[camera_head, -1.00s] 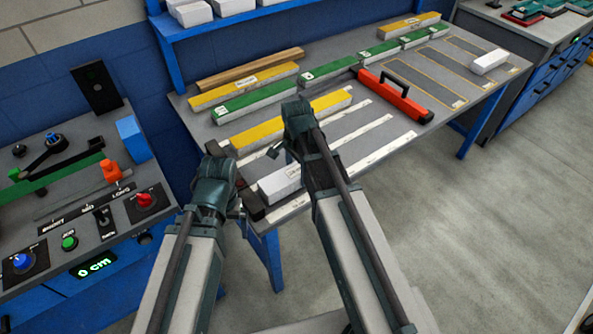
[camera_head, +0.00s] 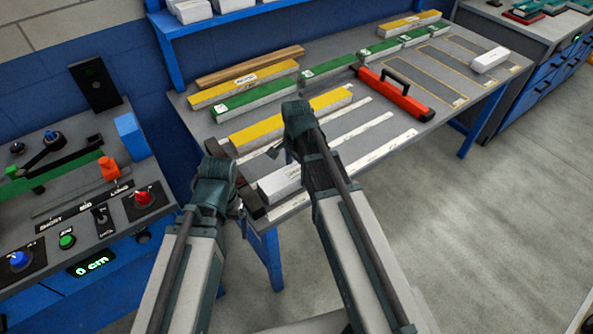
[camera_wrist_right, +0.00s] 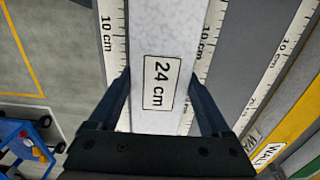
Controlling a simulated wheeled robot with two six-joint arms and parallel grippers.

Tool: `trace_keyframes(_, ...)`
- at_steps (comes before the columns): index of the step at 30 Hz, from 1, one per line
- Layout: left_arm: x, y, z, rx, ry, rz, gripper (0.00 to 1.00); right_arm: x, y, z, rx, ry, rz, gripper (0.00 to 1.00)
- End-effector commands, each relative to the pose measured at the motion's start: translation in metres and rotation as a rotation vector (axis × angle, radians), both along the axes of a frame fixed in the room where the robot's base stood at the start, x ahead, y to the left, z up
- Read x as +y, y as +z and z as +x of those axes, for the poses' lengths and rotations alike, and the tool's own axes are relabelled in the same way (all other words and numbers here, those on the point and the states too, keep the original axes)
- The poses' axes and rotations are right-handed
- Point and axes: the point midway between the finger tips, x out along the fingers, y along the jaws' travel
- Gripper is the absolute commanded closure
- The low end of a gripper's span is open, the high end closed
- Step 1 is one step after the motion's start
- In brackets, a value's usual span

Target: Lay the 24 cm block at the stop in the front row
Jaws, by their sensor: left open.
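The white block labelled "24 cm" (camera_wrist_right: 161,45) fills the middle of the right wrist view, between two white scale strips. In the head view a white block (camera_head: 280,184) lies near the table's front left corner, partly hidden by my right arm. My right gripper (camera_wrist_right: 160,78) has one finger along each side of the labelled block; whether they press on it I cannot tell. In the head view my right gripper (camera_head: 273,150) is mostly hidden by its arm. My left gripper (camera_head: 222,152) is open at the table's left edge. A dark piece (camera_head: 250,205) sits at the left end of the front row.
Yellow (camera_head: 262,127) and green-topped blocks (camera_head: 252,98) lie in rows behind. A red-orange tool with a black handle (camera_head: 397,95) lies across the middle. A separate white block (camera_head: 489,60) lies far right. A control panel (camera_head: 70,215) stands at left.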

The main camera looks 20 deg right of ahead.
Motion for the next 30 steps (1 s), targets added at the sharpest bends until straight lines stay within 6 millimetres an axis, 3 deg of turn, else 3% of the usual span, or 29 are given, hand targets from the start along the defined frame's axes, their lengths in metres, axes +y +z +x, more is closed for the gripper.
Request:
trace_keyframes(2,0.0,0.0,0.0,0.0,0.0,0.0,0.0,0.0,0.0,0.0,0.0,0.0,0.0,0.0)
trace_keyframes(16,0.0,0.011,0.0,0.0,0.0,0.0,0.0,0.0,0.011,0.0,0.0,0.0,0.0,0.0)
trace_keyframes(30,0.0,0.075,0.0,0.0,0.0,0.0,0.0,0.0,0.075,0.0,0.0,0.0,0.0,0.0)
